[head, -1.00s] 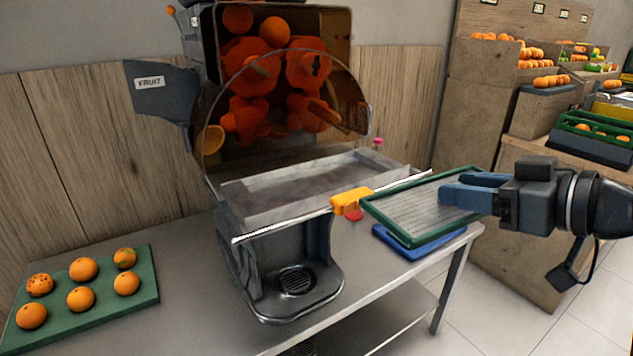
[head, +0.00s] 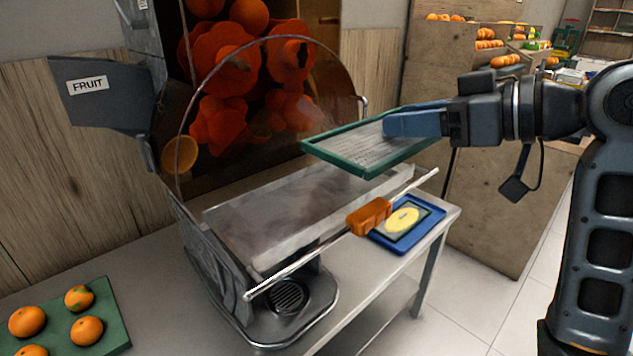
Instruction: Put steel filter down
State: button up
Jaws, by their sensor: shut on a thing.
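The steel filter (head: 362,144) is a flat perforated grey plate with a green frame. My gripper (head: 392,124) is shut on its right edge and holds it nearly level in the air. The filter is above the right end of the juicer's open steel tray (head: 300,205) and does not appear to touch it. A blue tray (head: 436,213) with a yellow oval in it lies on the steel table to the right of the juicer, below the filter.
The juicer's clear round cover (head: 185,110) stands behind the steel tray. An orange block (head: 369,216) sits on a rod along the tray's front. A green board (head: 118,318) with oranges is at the left. Wooden crates (head: 490,200) stand at the right.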

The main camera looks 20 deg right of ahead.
send_over(333, 201)
notch_tip(333, 201, down, 6)
jog(key=shift+w+d+p, duration=0.1)
jog(key=shift+p, duration=0.3)
jog(key=shift+f, duration=2.05)
jog(key=shift+f+b, duration=0.45)
jog(key=shift+f, duration=0.4)
jog(key=o, duration=1.1)
jog(key=shift+f, duration=0.1)
jog(key=shift+r, duration=0.3)
jog(key=v, duration=0.8)
jog(key=r+v, duration=0.1)
jog(key=v, duration=0.3)
jog(key=shift+r, duration=0.15)
